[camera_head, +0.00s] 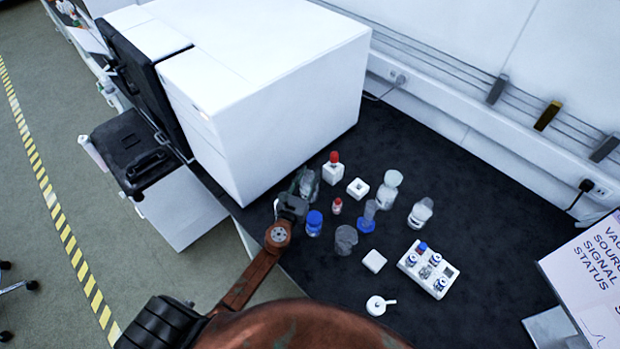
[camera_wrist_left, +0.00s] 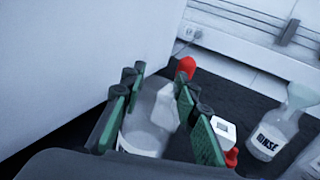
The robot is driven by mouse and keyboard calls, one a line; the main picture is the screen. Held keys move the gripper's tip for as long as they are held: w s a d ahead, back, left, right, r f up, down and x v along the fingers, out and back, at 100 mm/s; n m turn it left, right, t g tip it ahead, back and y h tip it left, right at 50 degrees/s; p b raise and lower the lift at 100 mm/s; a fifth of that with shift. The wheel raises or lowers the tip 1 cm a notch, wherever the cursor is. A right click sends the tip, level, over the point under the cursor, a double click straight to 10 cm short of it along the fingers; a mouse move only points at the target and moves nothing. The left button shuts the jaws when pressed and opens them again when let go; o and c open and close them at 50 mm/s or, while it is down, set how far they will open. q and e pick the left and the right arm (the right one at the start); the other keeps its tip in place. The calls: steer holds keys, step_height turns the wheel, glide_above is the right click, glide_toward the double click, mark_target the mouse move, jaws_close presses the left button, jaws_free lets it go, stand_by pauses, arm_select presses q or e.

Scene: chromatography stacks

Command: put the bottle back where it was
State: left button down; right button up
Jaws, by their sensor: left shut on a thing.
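My left gripper (camera_head: 298,190) is at the left edge of the dark bench, shut on a clear, pale bottle (camera_head: 310,186). In the left wrist view the green fingers of the left gripper (camera_wrist_left: 158,90) stand on either side of this whitish, round bottle (camera_wrist_left: 143,138), partly hidden by them. I cannot tell whether it touches the bench. A white bottle with a red cap (camera_head: 333,168) stands just beyond; it also shows behind the fingers in the left wrist view (camera_wrist_left: 186,68). My right gripper is not in view.
A large white instrument (camera_head: 270,100) stands close behind. Near the gripper are a blue-capped bottle (camera_head: 314,224), a small red-topped vial (camera_head: 337,206) and a clear beaker (camera_head: 345,240).

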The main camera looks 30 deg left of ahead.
arm_select(q)
steer(key=shift+f, duration=0.1)
steer(key=shift+f, duration=0.15)
steer(key=c, duration=1.5)
jaws_free()
steer(key=shift+s, duration=0.2)
steer(key=s+d+b, duration=0.1)
steer(key=s, duration=1)
steer(key=shift+s, duration=0.35)
